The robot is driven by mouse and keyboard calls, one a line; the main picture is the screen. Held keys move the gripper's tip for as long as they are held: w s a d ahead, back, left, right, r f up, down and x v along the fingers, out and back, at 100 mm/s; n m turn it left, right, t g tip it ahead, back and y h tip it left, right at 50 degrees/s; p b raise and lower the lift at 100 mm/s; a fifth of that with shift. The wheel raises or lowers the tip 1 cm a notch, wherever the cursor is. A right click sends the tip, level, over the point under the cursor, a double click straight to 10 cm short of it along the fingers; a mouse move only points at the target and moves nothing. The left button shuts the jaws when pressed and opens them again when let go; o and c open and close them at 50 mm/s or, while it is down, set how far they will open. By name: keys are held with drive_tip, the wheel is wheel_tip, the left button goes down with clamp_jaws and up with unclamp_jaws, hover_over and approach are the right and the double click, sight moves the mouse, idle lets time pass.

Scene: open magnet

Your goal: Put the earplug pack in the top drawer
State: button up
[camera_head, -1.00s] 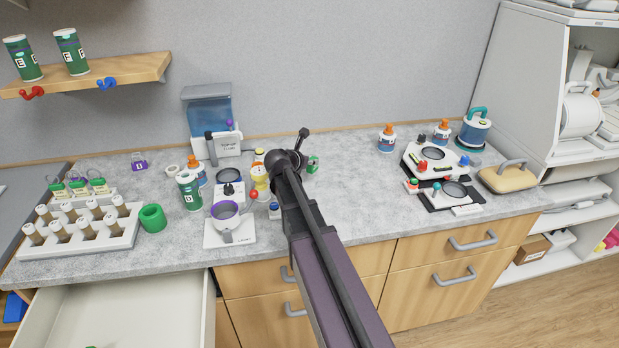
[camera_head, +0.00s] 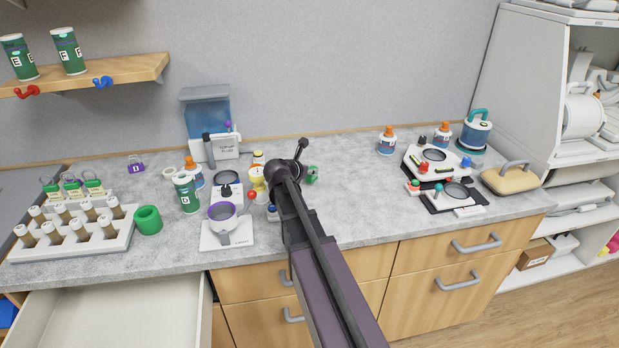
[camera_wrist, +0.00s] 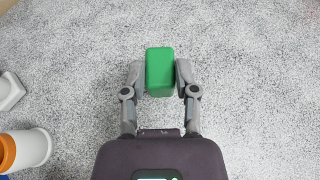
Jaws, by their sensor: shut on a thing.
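A small green block, which I take to be the earplug pack (camera_wrist: 160,70), is between the two fingers of my gripper (camera_wrist: 160,78) in the wrist view. The fingers press on its left and right sides. In the head view a bit of the green pack (camera_head: 312,175) shows just right of my wrist, over the back middle of the counter. My arm hides the fingers there. I cannot tell whether the pack touches the counter. An open, pale drawer (camera_head: 120,312) sticks out at the lower left, under the counter, left of and nearer than my gripper.
Left of my arm stand a cup on a white stand (camera_head: 228,235), a green canister (camera_head: 187,193), a vial rack (camera_head: 75,240) and a green ring (camera_head: 148,220). Small devices (camera_head: 455,195) crowd the right. Bare grey counter (camera_head: 350,200) lies right of my arm.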

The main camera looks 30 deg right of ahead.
drive_tip(key=shift+f+b, duration=0.35)
drive_tip(key=shift+f, duration=0.3)
drive_tip(key=shift+f, duration=0.15)
drive_tip(key=o, duration=0.8)
drive_tip(key=shift+s+a+r, duration=0.15)
drive_tip(key=shift+r, duration=0.2)
drive_tip(key=shift+p+v, duration=2.9)
drive_tip(key=shift+v, duration=2.85)
drive_tip(key=shift+a+f, duration=0.1)
